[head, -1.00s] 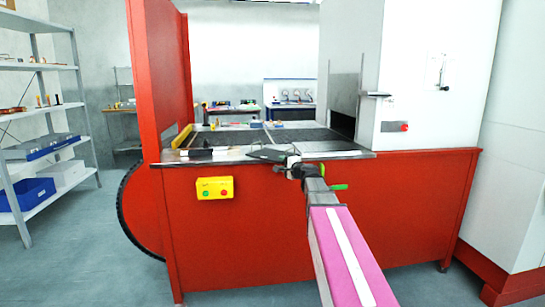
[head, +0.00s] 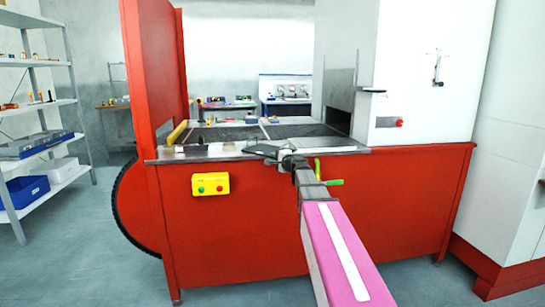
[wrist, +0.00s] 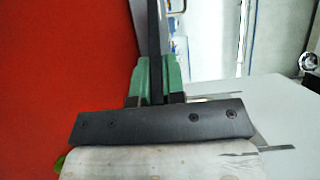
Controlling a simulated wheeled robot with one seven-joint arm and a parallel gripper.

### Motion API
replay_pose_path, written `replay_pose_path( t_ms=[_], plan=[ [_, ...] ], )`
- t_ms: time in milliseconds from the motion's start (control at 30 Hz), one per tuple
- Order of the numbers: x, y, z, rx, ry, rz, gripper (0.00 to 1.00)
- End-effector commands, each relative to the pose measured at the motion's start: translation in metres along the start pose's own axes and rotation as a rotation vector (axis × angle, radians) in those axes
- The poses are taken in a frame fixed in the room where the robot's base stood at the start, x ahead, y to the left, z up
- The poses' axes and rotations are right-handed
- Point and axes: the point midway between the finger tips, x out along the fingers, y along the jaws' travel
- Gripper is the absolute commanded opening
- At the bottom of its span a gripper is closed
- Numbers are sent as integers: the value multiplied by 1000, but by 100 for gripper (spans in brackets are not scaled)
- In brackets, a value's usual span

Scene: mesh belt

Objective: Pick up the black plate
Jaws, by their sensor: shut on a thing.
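The black plate (head: 262,150) is a thin dark piece at the front edge of the machine's bed, left of my gripper's tip. My gripper (head: 284,155) reaches it from the front and is shut on it. In the wrist view, the plate (wrist: 154,28) shows edge-on as a narrow dark strip between the green fingers of my gripper (wrist: 155,75). Its far end runs out of that view. I cannot tell whether the plate touches the bed or is just above it.
The red machine (head: 330,220) stands in front, with a dark mesh belt (head: 235,133) on top and a white housing (head: 430,75) at the right. A yellow button box (head: 210,184) is on its front. Shelves (head: 45,100) stand left; the floor between is clear.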

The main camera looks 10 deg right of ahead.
Motion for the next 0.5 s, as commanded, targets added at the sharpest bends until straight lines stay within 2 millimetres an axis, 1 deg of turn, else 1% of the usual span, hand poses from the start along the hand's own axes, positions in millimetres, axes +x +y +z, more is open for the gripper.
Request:
replay_pose_path(
  t_ms=[167,333,400,500],
  plan=[
    [0,-17,0,-1,0,-3,0],
    [0,-43,0,-1,0,-4,0],
    [-4,-50,20,-1,-3,-3,0],
    [-7,-61,39,-1,-2,-3,0]
  ],
)
